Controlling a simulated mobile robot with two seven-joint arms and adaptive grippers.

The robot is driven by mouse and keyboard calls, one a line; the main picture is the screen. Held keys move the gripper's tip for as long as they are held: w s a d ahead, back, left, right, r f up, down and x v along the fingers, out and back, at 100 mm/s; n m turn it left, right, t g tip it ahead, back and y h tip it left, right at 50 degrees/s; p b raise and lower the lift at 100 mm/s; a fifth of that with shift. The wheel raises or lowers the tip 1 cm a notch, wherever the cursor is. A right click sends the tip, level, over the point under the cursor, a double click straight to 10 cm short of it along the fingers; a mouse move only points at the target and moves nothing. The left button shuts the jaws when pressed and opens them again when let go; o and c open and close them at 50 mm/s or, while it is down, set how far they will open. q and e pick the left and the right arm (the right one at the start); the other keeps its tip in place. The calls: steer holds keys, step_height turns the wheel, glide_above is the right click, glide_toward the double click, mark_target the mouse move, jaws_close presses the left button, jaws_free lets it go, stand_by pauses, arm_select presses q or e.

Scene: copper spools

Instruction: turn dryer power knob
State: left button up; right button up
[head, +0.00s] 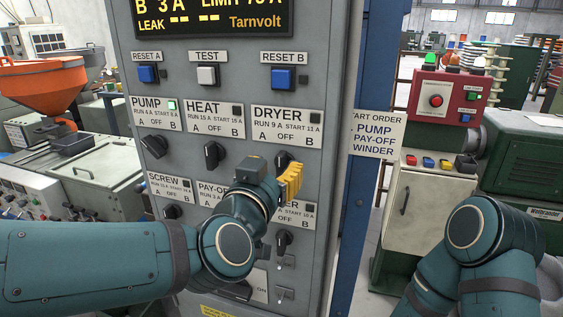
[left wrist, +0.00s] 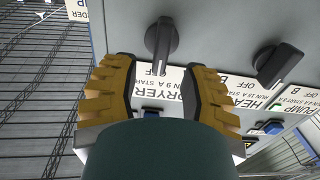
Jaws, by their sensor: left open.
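The dryer power knob is a dark lever knob under the DRYER label (head: 287,120) on the grey panel. In the head view only its upper part (head: 284,159) shows, behind my left gripper (head: 290,181). In the left wrist view the picture is upside down, and the knob (left wrist: 161,42) stands just beyond the gap between the yellow fingertips of my left gripper (left wrist: 160,75). Its handle points toward OFF. The left gripper is open, with one finger to each side of the knob's line; I see no contact. My right gripper is out of view.
The pump knob (head: 153,146) and heat knob (head: 212,155) sit left of the dryer knob. Other knobs lie in the row below, partly behind my left arm. A start order sign (head: 377,133) sticks out at the panel's right edge. A red control box (head: 446,99) stands farther right.

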mark_target(279, 163)
arm_select(q)
steer(key=shift+x, duration=2.05)
steer(key=shift+o, duration=0.3)
steer(key=shift+s, duration=0.1)
jaws_close()
